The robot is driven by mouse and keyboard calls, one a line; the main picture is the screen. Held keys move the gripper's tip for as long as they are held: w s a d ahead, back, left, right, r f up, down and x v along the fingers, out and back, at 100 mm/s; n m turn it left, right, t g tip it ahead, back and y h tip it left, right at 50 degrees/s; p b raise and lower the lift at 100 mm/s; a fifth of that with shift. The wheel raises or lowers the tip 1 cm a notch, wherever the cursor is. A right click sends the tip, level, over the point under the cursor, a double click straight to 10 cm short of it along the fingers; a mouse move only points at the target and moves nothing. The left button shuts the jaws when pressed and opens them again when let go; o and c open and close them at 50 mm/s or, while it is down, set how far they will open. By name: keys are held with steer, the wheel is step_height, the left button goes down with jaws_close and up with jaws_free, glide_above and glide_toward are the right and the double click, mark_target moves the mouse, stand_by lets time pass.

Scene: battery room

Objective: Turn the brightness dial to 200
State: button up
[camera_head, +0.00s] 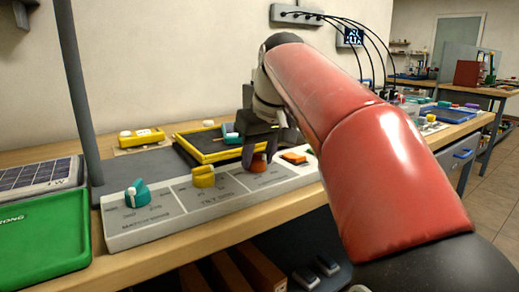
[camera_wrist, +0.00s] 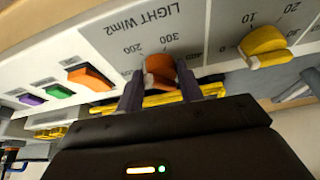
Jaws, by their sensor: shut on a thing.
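The brightness dial (camera_head: 259,165) is an orange knob on the long pale control panel (camera_head: 150,233). In the wrist view, the dial (camera_wrist: 160,72) sits at a grey scale marked LIGHT W/m2, with 200 and 300 readable in upside-down print. My gripper (camera_head: 260,150) reaches down onto the dial from above. In the wrist view, my gripper's (camera_wrist: 159,88) two dark fingers stand on either side of the knob, shut on it. The fingers hide part of the knob and scale. I cannot tell which number its pointer meets.
On the panel, a yellow dial (camera_head: 204,176) and a teal dial (camera_head: 137,193) stand left of the orange one, an orange button (camera_head: 293,158) right. Behind is a yellow-rimmed tray (camera_head: 187,145). A green tray (camera_head: 45,240) and grey post (camera_head: 77,80) are at left.

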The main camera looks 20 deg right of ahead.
steer(key=shift+a+m+h+p, duration=0.1)
steer(key=shift+m+h+p, duration=0.35)
steer(key=shift+m, duration=0.65)
steer(key=o, duration=1)
steer(key=p+v, duration=0.1)
steer(key=v, duration=0.6)
steer(key=shift+r, duration=0.3)
steer(key=shift+s, duration=0.25)
